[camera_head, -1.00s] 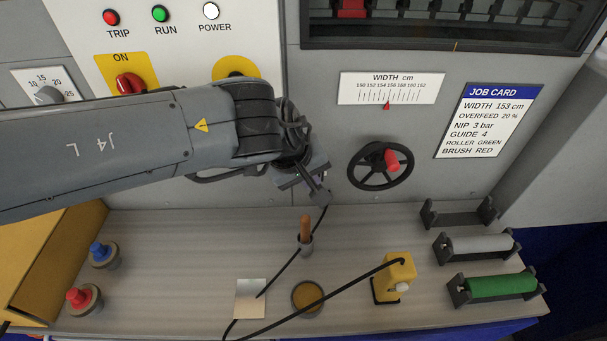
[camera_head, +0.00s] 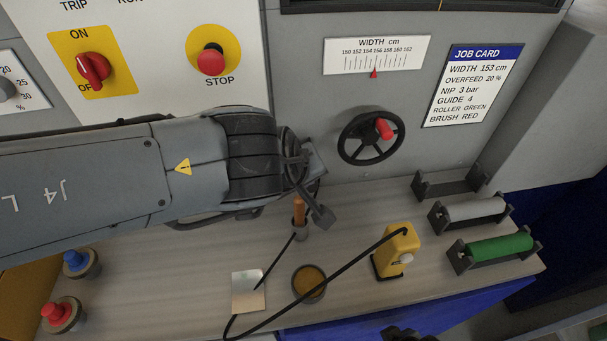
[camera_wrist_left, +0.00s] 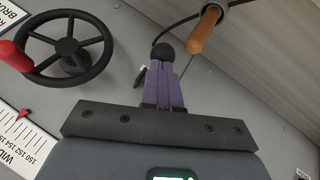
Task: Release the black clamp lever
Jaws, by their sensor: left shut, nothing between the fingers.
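In the left wrist view, my left gripper (camera_wrist_left: 164,85) has its purple fingers together and empty. A round black knob (camera_wrist_left: 163,50) shows right at the fingertips; it looks like the end of the black clamp lever. I cannot tell whether the fingers touch it or are just in front of it. A thin dark piece with a pale tip shows beside the fingers, partly hidden by them.
A black handwheel (camera_head: 344,151) with a red knob is close to the wrist. A wooden-handled tool (camera_head: 299,212) stands upright just below it. The ledge also carries a round tin (camera_head: 296,286), a yellow device (camera_head: 396,240) with a black cable, and a green roller (camera_head: 500,248).

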